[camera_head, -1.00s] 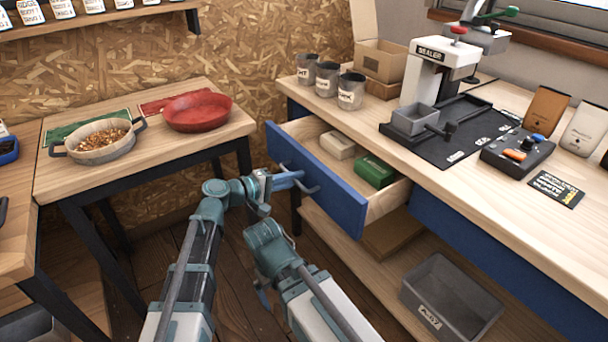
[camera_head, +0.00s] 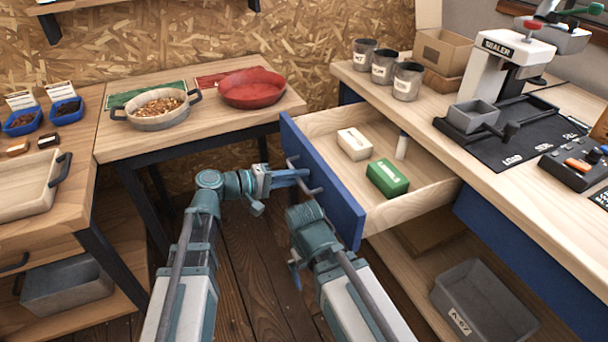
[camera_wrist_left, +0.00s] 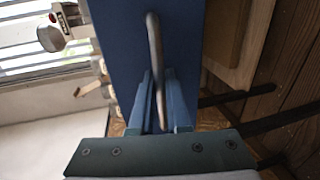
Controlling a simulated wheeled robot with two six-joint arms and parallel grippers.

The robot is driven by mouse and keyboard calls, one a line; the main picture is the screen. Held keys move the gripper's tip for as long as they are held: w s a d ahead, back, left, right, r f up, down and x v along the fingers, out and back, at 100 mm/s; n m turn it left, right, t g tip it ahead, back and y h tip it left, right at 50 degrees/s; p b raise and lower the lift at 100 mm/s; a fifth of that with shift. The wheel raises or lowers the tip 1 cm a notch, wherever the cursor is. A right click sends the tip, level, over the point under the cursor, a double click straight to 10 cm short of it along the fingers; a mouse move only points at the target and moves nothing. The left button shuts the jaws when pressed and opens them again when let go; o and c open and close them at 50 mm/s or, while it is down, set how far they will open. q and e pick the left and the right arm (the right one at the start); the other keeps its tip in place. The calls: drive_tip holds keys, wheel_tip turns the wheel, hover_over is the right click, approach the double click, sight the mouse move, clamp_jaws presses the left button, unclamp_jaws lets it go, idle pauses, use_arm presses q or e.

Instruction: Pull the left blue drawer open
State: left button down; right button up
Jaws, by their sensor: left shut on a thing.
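The left blue drawer (camera_head: 325,180) stands well out from the workbench, with its pale wooden inside in view. My left gripper (camera_head: 304,176) is shut on the drawer's bar handle (camera_head: 311,186) at the front. In the left wrist view the handle (camera_wrist_left: 154,45) runs between the two blue fingers (camera_wrist_left: 159,105), close to the blue drawer front (camera_wrist_left: 185,45). A cream block (camera_head: 355,144), a green box (camera_head: 387,178) and a small white upright item (camera_head: 402,146) are in the drawer. My right gripper (camera_head: 295,276) hangs low beside its arm; its fingers are too unclear to judge.
The workbench (camera_head: 440,100) holds several metal cups (camera_head: 384,67), a sealer (camera_head: 505,65) and a black mat. A grey bin (camera_head: 483,300) is on the lower shelf. A side table with a red pan (camera_head: 251,88) stands left of the drawer. Wooden floor is clear between.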

idle(0.3)
use_arm(q)
drive_tip(key=c, duration=1.2)
unclamp_jaws()
drive_tip(key=shift+o, duration=0.2)
drive_tip(key=p+v, duration=0.2)
drive_tip(key=v, duration=1.2)
drive_tip(key=shift+p, duration=0.4)
drive_tip(key=shift+a+f, duration=0.1)
drive_tip(key=shift+f, duration=0.05)
